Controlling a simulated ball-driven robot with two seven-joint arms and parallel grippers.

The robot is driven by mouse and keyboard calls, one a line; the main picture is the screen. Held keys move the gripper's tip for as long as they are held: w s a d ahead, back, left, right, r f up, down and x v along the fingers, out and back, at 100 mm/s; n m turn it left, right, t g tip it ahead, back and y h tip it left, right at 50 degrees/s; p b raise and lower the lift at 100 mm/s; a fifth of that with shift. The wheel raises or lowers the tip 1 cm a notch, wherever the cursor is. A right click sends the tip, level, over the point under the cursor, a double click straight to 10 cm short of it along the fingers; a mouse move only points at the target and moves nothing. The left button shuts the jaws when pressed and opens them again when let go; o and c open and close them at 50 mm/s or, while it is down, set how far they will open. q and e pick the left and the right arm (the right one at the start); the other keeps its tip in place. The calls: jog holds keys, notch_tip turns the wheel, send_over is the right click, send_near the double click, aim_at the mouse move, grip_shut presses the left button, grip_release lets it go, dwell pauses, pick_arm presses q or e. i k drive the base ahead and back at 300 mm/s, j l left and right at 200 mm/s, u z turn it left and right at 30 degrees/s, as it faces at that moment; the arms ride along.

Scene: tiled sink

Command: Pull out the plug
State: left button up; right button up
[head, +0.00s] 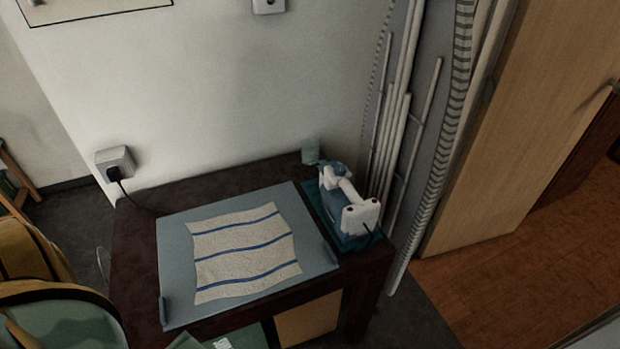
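A dark plug (114,174) sits in a pale grey wall socket (117,159) at the left, low on the wall. A dark cord hangs from the plug to the back left of a dark table (140,240). Part of the cord's course cannot be followed. A white and blue appliance that looks like an iron (346,200) stands on a teal base (345,240) at the table's right end. A dark stub of cord shows at its near side. Neither of my grippers is in view.
A grey-blue board (175,250) with a blue-striped cloth (245,250) covers most of the table. Yellow and green chairs (30,285) stand at the lower left. White poles (400,120) lean at the right, beside a wooden door (520,120). Wooden floor (540,260) at right is clear.

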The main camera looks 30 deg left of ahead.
aim_at(114, 173)
jog(key=u, duration=2.35)
